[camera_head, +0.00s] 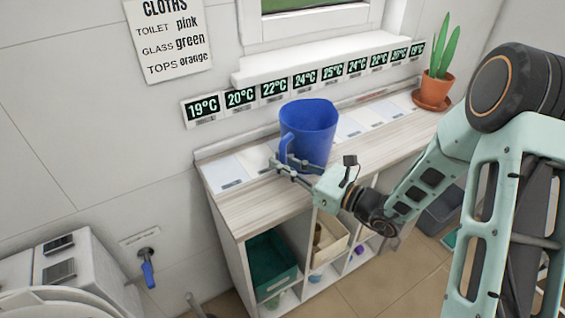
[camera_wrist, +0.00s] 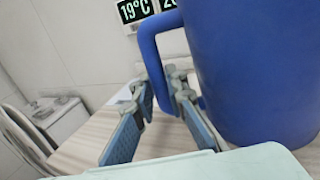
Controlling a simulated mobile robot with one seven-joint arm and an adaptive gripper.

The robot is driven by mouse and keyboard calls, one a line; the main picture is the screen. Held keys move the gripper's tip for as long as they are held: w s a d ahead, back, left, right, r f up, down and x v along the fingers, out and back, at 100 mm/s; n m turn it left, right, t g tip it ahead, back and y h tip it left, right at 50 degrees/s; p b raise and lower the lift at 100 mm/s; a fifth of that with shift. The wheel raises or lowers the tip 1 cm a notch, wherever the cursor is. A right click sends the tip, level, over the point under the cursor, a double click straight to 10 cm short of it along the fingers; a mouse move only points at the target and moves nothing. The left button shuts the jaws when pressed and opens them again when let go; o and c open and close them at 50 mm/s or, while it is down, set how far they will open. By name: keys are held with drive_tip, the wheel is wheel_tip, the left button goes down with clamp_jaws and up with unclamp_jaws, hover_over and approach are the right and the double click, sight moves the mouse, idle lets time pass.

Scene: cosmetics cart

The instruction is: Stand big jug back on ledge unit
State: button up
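The big jug (camera_head: 309,131) is blue and stands upright, or nearly so, over the top of the ledge unit (camera_head: 262,205). Its base looks level with the top, but I cannot tell whether it bears fully on it. Its handle points left, toward my gripper (camera_head: 283,165). In the wrist view the jug (camera_wrist: 250,70) fills the right side. The fingers of my gripper (camera_wrist: 163,98) stand on either side of the handle's lower part, close to it. I cannot tell whether they press on it.
Temperature labels (camera_head: 305,77) line the wall behind. A potted plant (camera_head: 435,87) stands at the unit's far right end. Pale cards (camera_head: 226,172) lie along the top's back. Cubbies below hold a green bin (camera_head: 271,265) and a beige bin (camera_head: 329,243).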

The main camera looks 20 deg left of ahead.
drive_tip(key=o, duration=0.4)
drive_tip(key=shift+c, duration=0.2)
drive_tip(key=shift+r, duration=0.3)
drive_tip(key=v, duration=1.2)
drive_tip(key=shift+f, duration=0.1)
